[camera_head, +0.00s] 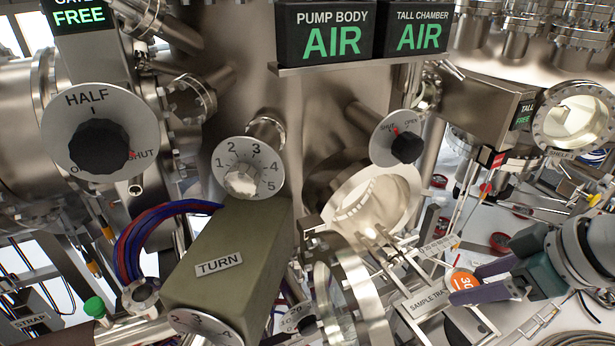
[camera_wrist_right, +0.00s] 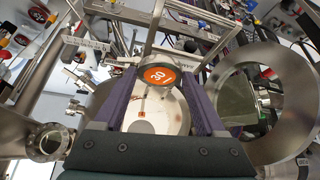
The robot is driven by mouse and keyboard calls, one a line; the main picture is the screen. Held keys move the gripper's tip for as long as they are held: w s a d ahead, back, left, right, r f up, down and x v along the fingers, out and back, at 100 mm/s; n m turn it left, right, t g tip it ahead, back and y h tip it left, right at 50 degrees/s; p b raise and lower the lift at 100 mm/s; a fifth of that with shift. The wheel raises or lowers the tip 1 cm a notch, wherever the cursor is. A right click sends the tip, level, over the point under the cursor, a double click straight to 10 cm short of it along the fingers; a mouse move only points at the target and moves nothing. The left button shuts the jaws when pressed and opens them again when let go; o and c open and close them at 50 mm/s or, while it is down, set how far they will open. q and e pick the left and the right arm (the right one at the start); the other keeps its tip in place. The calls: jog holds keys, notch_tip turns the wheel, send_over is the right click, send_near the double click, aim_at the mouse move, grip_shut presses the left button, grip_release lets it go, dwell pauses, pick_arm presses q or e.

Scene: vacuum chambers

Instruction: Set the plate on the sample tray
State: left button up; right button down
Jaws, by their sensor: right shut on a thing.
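The plate (camera_head: 462,281) is a small orange disc with a pale rim and the number 30. It sits between the purple fingertips of my right gripper (camera_head: 468,284), which is shut on it. The wrist view shows the plate (camera_wrist_right: 160,76) between the two fingertips (camera_wrist_right: 159,78), with its number facing the camera. The sample tray (camera_head: 432,299), marked by its white label, lies just left of the plate in the head view. I cannot tell whether plate and tray touch. Much of the tray is hidden among metal rods. My left gripper is not in view.
An open round port (camera_head: 372,204) lies behind the tray, with metal rods in front of it. The green TURN box (camera_head: 225,262) and numbered dial (camera_head: 246,168) stand left. A SHUT/OPEN knob (camera_head: 406,147) is above. A large metal ring (camera_wrist_right: 262,100) is right in the wrist view.

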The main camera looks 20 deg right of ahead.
jog(key=w+a+f+b, duration=0.1)
jog(key=w+a+b, duration=0.1)
jog(key=w+b, duration=0.5)
jog(key=w+a+f+b, duration=0.2)
jog(key=w+b, duration=0.5)
jog(key=shift+w+f+b, duration=0.25)
jog(key=shift+w+b, duration=0.15)
grip_release()
jog(key=shift+s+a, duration=0.1)
jog(key=b+v, duration=0.1)
jog(key=v, duration=1.1)
jog(key=shift+b, duration=0.3)
